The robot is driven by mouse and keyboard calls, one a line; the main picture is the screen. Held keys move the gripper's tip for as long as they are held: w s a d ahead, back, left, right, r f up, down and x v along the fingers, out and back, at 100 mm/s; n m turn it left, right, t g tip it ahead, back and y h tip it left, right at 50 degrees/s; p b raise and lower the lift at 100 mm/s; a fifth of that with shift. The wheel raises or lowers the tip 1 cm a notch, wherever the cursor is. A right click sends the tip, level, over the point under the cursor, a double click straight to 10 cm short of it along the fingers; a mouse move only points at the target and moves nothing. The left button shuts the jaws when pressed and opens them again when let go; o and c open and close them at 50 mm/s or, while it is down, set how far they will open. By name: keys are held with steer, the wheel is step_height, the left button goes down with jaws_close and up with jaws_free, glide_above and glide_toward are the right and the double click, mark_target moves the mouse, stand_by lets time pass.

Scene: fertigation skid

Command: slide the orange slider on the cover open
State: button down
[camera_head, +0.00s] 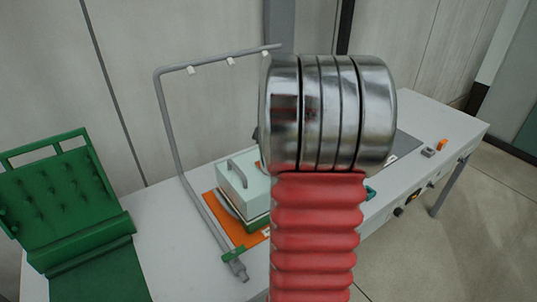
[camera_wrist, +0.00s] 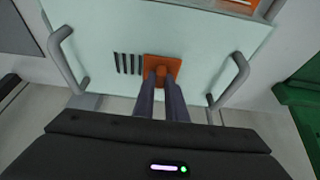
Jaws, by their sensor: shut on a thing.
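The cover (camera_wrist: 115,45) is a pale mint panel with a grey handle at each side in the wrist view. The orange slider (camera_wrist: 161,64) sits on it, just right of several dark slots. My gripper (camera_wrist: 162,78) is shut on the slider's orange knob, its two dark fingers close together. In the head view the cover (camera_head: 245,180) shows as a pale box with a grey handle, standing on a green base over an orange mat. My arm hides part of it there, along with the gripper and the slider.
A grey pipe frame (camera_head: 172,130) with white nozzles arches beside the box. A green cushioned object (camera_head: 66,195) stands at the left. The table's right end holds a small orange part (camera_head: 443,145) and a grey part (camera_head: 428,152). Some white tabletop (camera_head: 170,210) is clear.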

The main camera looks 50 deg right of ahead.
steer(key=c, duration=1.8)
jaws_free()
steer(key=shift+o, duration=0.2)
steer(key=v, duration=1.3)
steer(key=shift+s+r, duration=0.25)
steer(key=shift+r, duration=0.05)
